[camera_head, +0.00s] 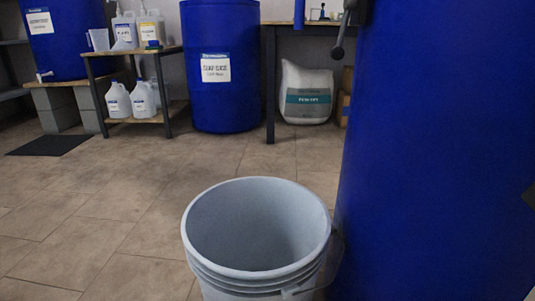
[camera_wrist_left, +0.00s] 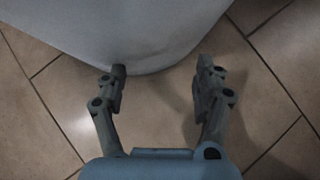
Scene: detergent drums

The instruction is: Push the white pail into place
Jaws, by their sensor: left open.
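The white pail (camera_head: 215,277) stands upright on the tiled floor, at the bottom centre of the head view. It is open at the top and its inside looks empty. A wire handle hangs at its right side. The pail's wall (camera_wrist_left: 125,30) fills the upper part of the left wrist view. My left gripper (camera_wrist_left: 161,67) is open, with its fingers spread and nothing between them that it grips. Its left fingertip overlaps the pail's lower edge; I cannot tell whether it touches. The head view shows neither gripper.
A large blue drum (camera_head: 435,150) stands close at the pail's right, with a dark tap (camera_head: 341,38) above. Another blue drum (camera_head: 222,105), a shelf with jugs (camera_head: 118,101) and a white sack (camera_head: 306,98) stand behind. A black mat (camera_head: 48,145) lies at left. Floor left of the pail is clear.

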